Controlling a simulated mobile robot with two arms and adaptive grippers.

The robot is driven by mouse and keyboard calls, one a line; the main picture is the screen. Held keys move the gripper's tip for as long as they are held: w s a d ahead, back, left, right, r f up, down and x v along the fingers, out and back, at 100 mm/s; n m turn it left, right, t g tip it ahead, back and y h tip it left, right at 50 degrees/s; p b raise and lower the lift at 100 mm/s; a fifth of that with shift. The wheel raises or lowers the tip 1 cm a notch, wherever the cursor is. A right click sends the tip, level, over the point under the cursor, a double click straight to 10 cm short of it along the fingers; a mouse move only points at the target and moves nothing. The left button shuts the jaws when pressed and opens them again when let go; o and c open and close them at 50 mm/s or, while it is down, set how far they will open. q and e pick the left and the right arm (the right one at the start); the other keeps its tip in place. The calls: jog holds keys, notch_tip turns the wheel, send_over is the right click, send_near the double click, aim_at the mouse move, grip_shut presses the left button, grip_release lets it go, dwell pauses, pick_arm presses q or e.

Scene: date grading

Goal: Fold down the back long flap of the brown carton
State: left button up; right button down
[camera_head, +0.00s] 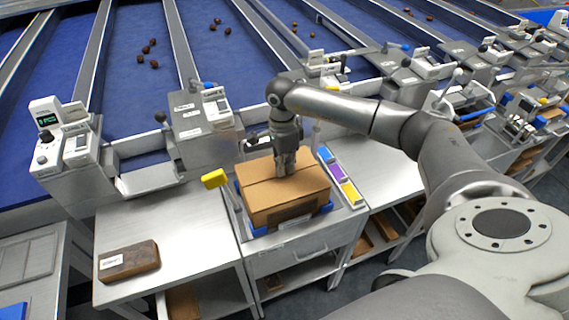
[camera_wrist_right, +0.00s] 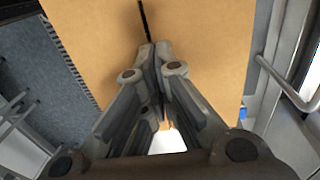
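The brown carton (camera_head: 285,202) stands on the steel bench in the middle of the head view. Its top looks flat and covered, with a seam running across it from left to right. The back part of the top is partly hidden by my right gripper (camera_head: 287,172), which points down onto the carton near that seam. In the right wrist view the fingers of this gripper (camera_wrist_right: 154,50) are closed together against or just above the tan cardboard (camera_wrist_right: 205,35), with nothing seen between the tips. A short dark slit runs away from the tips. My left gripper is not in view.
The carton sits in a blue holder (camera_head: 262,231). A yellow-headed piece (camera_head: 215,179) stands at its left, and a strip of coloured blocks (camera_head: 338,178) lies at its right. A brown labelled block (camera_head: 128,262) lies on the left bench. The right bench (camera_head: 385,170) has free room.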

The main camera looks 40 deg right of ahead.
notch_tip(320, 180, up, 4)
jog(key=shift+f+p, duration=0.15)
jog(key=shift+p, duration=0.8)
notch_tip(320, 180, up, 10)
jog(key=b, duration=0.4)
jog(key=shift+r, duration=0.2)
jog(key=shift+s+f, duration=0.1)
